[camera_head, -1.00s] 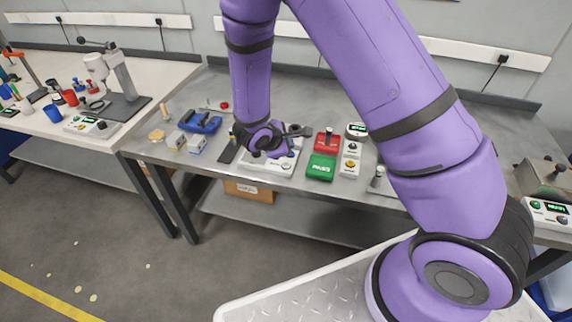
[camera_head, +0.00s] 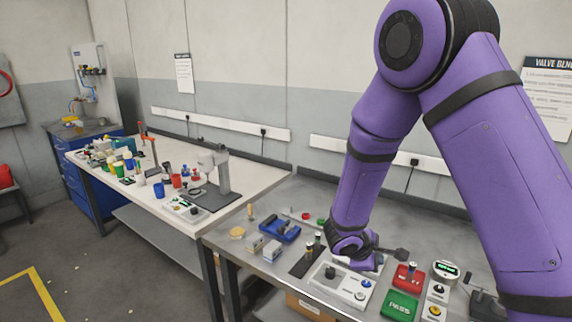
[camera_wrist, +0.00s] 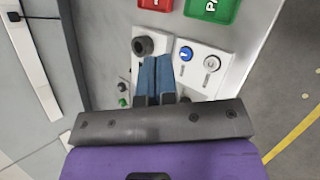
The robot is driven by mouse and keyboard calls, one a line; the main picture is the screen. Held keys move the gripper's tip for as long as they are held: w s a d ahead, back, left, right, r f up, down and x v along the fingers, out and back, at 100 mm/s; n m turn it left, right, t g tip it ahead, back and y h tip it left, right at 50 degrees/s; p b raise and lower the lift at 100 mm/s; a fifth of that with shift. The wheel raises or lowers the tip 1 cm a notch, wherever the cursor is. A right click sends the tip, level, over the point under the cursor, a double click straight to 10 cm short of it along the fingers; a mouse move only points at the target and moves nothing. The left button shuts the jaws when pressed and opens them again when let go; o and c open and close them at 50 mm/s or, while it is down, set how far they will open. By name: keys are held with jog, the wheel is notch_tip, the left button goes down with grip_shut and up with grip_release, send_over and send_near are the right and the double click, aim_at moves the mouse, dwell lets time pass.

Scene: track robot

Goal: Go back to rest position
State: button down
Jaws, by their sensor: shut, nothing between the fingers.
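My purple arm reaches over the grey metal bench (camera_head: 222,240) in the head view. My gripper hangs low near a light grey control panel (camera_head: 346,287); its fingertips are hard to make out there. In the wrist view my gripper (camera_wrist: 154,64) shows two blue fingers together, with nothing between them. The fingers lie over the control panel (camera_wrist: 205,50), beside a black knob (camera_wrist: 143,45) and a blue button (camera_wrist: 186,53). I cannot tell whether they touch the panel.
A green PASS tray (camera_head: 400,305) and a red tray (camera_head: 408,277) stand right of the panel. A blue device (camera_head: 280,231) and small grey boxes (camera_head: 271,250) lie to its left. A white bench (camera_head: 130,197) with several tools stands further left.

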jog(key=s+d+r+m+g+y, duration=0.1)
jog(key=s+d+r+m, duration=0.2)
jog(key=r, duration=0.4)
jog(key=s+d+r+m+y, duration=0.1)
jog(key=s+d+r+m, duration=0.1)
jog(key=s+r, duration=0.35)
jog(key=s+d+r+m+g+y, duration=0.1)
jog(key=s+d+r+m, duration=0.15)
jog(key=r, duration=0.65)
jog(key=s+a+r+m+t+y, duration=0.1)
jog(key=s+r+m+y, duration=0.1)
jog(key=s+r, duration=0.3)
jog(key=s+a+r+m+t+y, duration=0.1)
jog(key=s+r, duration=0.4)
jog(key=s, duration=0.7)
jog(key=shift+a+r+m+t+y, duration=0.15)
jog(key=shift+a+m+t+y, duration=0.1)
jog(key=shift+m+t+y, duration=0.7)
